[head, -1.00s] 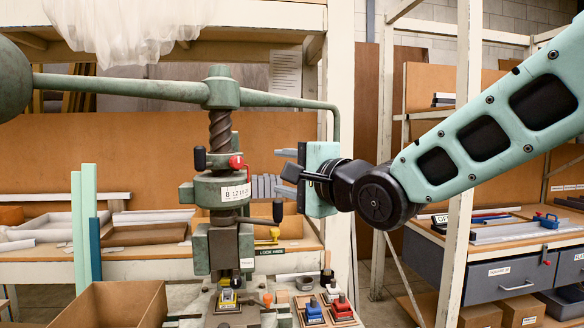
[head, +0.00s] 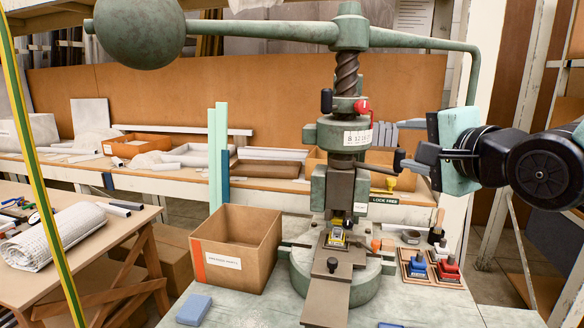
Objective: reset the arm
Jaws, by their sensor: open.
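My gripper (head: 425,158) is at the right of the head view, at the end of my dark wrist, with its fingers pointing left toward the press. It is open, and I see nothing between its fingers. It stands in front of the right side of the green fly press (head: 336,190), at about the height of the press's scale collar. The press's ball weight (head: 139,30) is at the upper left, on the long handle bar. A small yellow and dark piece (head: 337,238) sits under the ram. Whether my gripper touches the press's side lever cannot be told.
An open cardboard box (head: 237,272) stands left of the press. A blue block (head: 193,310) lies in front of it. Red and blue tools (head: 447,268) sit in a holder at the right. A yellow-green pole (head: 45,190) stands at the left.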

